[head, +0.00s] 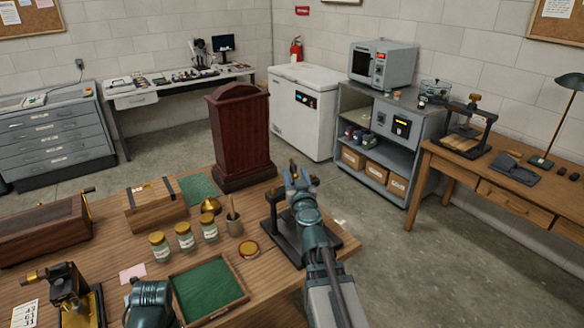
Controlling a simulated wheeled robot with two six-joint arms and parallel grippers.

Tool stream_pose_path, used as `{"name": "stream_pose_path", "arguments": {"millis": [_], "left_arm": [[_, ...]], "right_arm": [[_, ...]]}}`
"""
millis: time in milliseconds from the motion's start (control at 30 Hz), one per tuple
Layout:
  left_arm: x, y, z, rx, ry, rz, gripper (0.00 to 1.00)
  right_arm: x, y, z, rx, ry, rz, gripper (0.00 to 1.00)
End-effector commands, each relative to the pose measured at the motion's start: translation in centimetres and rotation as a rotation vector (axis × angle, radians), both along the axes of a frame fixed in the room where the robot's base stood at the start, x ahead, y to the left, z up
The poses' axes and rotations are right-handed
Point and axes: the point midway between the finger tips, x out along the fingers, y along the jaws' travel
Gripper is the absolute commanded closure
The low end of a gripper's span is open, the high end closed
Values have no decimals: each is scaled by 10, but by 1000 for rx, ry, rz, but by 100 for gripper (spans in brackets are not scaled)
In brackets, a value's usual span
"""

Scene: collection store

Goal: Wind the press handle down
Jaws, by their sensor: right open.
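A dark press stands on the right part of the near wooden table, with its flat base (335,243) and one upright (273,212) showing. My right arm crosses in front of it and hides most of its middle and top, so I cannot make out its handle. My right gripper (298,178) is over the press, with its fingers apart, pointing away from me. I cannot tell whether it touches the handle. Part of my left arm shows at the bottom left, but its gripper is not in view.
Near the press are a tall dark red wooden case (240,135), a brush pot (234,225), a brass bell (211,205), several jars (185,237) and a green-lined tray (209,290). Another press (466,128) stands on the right bench. The floor (420,270) between the tables is clear.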

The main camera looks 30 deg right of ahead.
Motion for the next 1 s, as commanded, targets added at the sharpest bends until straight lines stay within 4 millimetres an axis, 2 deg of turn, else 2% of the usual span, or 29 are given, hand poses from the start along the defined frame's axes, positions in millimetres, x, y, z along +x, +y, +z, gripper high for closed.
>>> {"name": "stream_pose_path", "arguments": {"millis": [33, 233, 667, 933, 967, 1000], "left_arm": [[0, 0, 0, 0, 0, 0, 46], [0, 0, 0, 0, 0, 0, 46], [0, 0, 0, 0, 0, 0, 46], [0, 0, 0, 0, 0, 0, 46], [0, 0, 0, 0, 0, 0, 46], [0, 0, 0, 0, 0, 0, 46]], "right_arm": [[8, -4, 0, 0, 0, -1, 46], [20, -16, 0, 1, 0, -3, 46], [24, -19, 0, 0, 0, -2, 46], [23, -18, 0, 0, 0, -1, 95], [23, -18, 0, 0, 0, -1, 100], [23, -18, 0, 0, 0, -1, 100]]}}
